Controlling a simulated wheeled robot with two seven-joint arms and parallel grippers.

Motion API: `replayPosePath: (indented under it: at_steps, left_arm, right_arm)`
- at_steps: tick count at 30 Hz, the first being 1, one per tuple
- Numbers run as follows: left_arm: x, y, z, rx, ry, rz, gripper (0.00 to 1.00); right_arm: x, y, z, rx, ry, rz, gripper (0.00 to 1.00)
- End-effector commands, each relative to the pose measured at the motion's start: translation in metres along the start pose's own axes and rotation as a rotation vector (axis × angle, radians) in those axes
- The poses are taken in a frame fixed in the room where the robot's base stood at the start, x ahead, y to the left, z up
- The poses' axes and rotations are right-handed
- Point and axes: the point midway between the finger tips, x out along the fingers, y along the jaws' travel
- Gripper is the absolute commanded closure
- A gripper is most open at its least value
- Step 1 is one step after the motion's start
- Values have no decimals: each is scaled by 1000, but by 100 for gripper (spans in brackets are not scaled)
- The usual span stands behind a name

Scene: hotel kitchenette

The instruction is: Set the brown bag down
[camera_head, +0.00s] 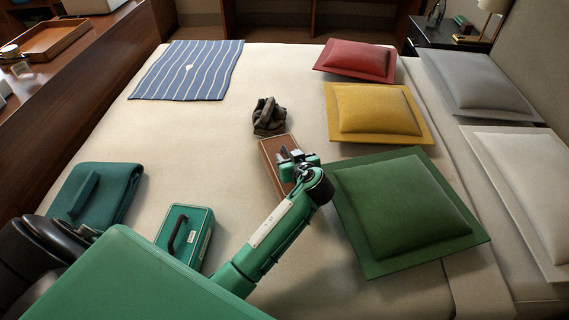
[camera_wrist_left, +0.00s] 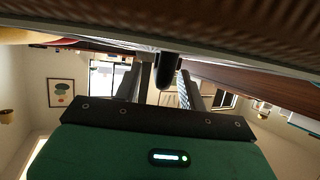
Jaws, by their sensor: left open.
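The brown bag (camera_head: 268,152), box-shaped, lies flat on the bed (camera_head: 225,105) near its middle. My left gripper (camera_head: 288,155) is over the bag's right side and hides part of it. In the left wrist view the left gripper (camera_wrist_left: 166,85) has its fingers apart, with a short black piece, perhaps the bag's handle, between them. A brown textured surface fills the top of that view close up. I cannot tell whether the fingers touch the bag. My right gripper is not in view.
A dark crumpled object (camera_head: 269,117) lies just behind the bag. Green (camera_head: 400,205), yellow (camera_head: 375,110) and red (camera_head: 357,60) cushions line the right. A striped cloth (camera_head: 190,70) lies far left; bed between is clear.

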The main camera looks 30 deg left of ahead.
Motion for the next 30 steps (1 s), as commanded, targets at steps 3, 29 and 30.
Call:
replayPosePath:
  at_steps: [3, 29, 30]
  left_arm:
    - [0, 0, 0, 0, 0, 0, 59]
    - [0, 0, 0, 0, 1, 0, 100]
    - [0, 0, 0, 0, 1, 0, 100]
  right_arm:
    - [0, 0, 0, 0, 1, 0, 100]
    - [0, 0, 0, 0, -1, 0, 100]
    - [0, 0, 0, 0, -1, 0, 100]
